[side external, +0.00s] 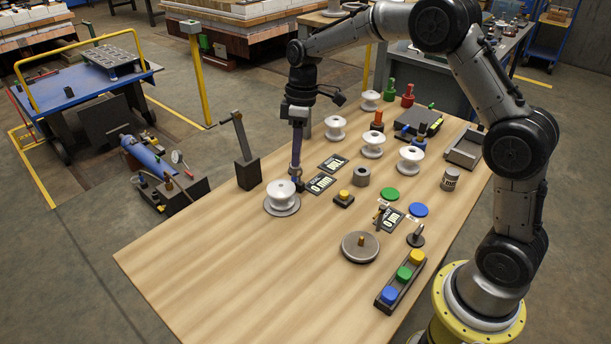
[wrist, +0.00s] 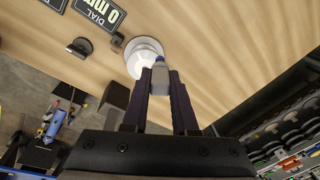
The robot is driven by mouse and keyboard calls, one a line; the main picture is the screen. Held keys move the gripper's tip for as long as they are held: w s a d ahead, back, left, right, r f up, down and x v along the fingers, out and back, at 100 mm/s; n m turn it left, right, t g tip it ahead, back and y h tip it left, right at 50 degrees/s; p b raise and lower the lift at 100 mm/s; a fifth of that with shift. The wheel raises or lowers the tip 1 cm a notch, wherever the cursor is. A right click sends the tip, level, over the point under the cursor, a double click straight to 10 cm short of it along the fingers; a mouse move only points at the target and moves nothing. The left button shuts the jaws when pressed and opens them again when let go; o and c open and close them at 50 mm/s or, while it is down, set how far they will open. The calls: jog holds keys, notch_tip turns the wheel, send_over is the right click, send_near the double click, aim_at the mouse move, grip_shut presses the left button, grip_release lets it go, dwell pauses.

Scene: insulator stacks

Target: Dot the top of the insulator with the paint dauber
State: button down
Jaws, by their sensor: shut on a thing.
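A white spool-shaped insulator (side external: 282,193) stands upright on a grey disc near the left edge of the wooden table. In the wrist view the insulator (wrist: 139,65) lies just beyond my fingertips. My gripper (side external: 297,172) points down beside the insulator's upper right in the side view. In the wrist view my gripper (wrist: 160,88) is shut on a grey-blue object, apparently the paint dauber (wrist: 159,80). The dauber partly covers the insulator there. Its tip is hard to make out, and I cannot tell whether it touches the insulator's top.
A dark block with a lever (side external: 246,165) stands close by at the table's left edge. Dial cards (side external: 321,183), a yellow button (side external: 344,197) and a grey ring (side external: 362,177) lie to the right. Several white insulators (side external: 372,144) stand farther back. The near left tabletop is clear.

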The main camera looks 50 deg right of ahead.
jog(key=w+r+n+h, duration=0.1)
jog(key=w+r+n, duration=0.1)
jog(key=w+r, duration=0.2)
jog(key=shift+h, duration=0.3)
jog(key=shift+w+a+f, duration=0.1)
jog(key=shift+a+f, duration=0.15)
jog(key=shift+f, duration=0.9)
jog(key=shift+a+f, duration=0.25)
jog(key=shift+f, duration=0.85)
jog(key=shift+w+a+f, duration=0.1)
jog(key=shift+a+f, duration=0.15)
jog(key=shift+f, duration=0.9)
jog(key=shift+f, duration=0.6)
notch_tip(320, 180, up, 7)
dwell(0.6)
